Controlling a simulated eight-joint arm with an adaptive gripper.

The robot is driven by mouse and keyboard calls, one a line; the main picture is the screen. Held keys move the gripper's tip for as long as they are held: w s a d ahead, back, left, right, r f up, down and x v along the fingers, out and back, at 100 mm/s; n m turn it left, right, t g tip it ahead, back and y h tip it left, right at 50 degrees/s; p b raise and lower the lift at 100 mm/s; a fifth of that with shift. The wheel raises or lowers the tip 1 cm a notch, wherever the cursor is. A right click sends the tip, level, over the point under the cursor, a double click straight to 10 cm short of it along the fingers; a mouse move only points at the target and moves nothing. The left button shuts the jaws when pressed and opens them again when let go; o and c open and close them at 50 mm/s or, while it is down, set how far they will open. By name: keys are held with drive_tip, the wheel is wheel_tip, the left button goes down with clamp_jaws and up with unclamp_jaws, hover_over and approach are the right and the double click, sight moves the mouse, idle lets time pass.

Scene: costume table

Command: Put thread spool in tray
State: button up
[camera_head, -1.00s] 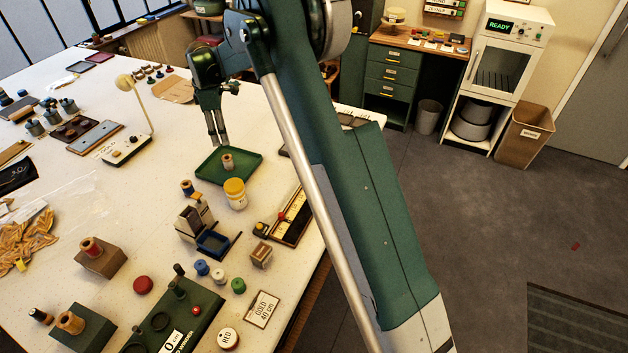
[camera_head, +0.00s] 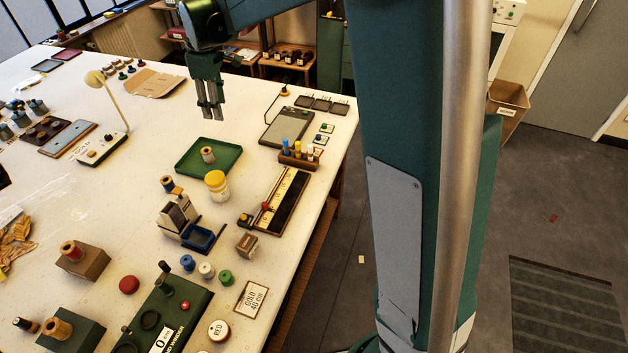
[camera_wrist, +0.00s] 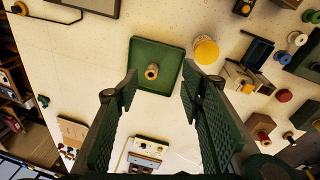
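A thread spool (camera_head: 208,154), tan with a hollow centre, stands upright inside the green tray (camera_head: 187,168). In the wrist view the spool (camera_wrist: 152,72) is near the middle of the tray (camera_wrist: 146,48). My gripper (camera_head: 211,116) is above and behind the tray in the head view, apart from the spool. In the wrist view its two fingers (camera_wrist: 160,88) are spread wide with nothing between them. Several other spools stand elsewhere on the table, such as a red one on a wooden block (camera_head: 70,251).
A yellow-lidded jar (camera_head: 217,186) stands close to the tray's front right. A ruler board (camera_head: 275,200) and a rack of small bottles (camera_head: 300,153) lie to the right. A lamp (camera_head: 112,105) stands to the left. Table space left of the tray is clear.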

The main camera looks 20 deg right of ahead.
drive_tip(key=s+d+r+m+t, duration=0.1)
drive_tip(key=s+d+r+m, duration=0.25)
drive_tip(key=s, duration=0.75)
drive_tip(key=s+d+r+m+t, duration=0.15)
drive_tip(key=s+d+r, duration=0.3)
drive_tip(key=s, duration=0.65)
drive_tip(key=s+d+f+m+t, duration=0.1)
drive_tip(key=s+d+f+m, duration=0.1)
drive_tip(key=s, duration=0.8)
drive_tip(key=s+d+f+m+t, duration=0.1)
drive_tip(key=s+d+f+m, duration=0.2)
drive_tip(key=s, duration=0.7)
drive_tip(key=shift+s+f+m+t, duration=0.25)
drive_tip(key=shift+f+m+t, duration=0.1)
drive_tip(key=shift+f+m, duration=0.55)
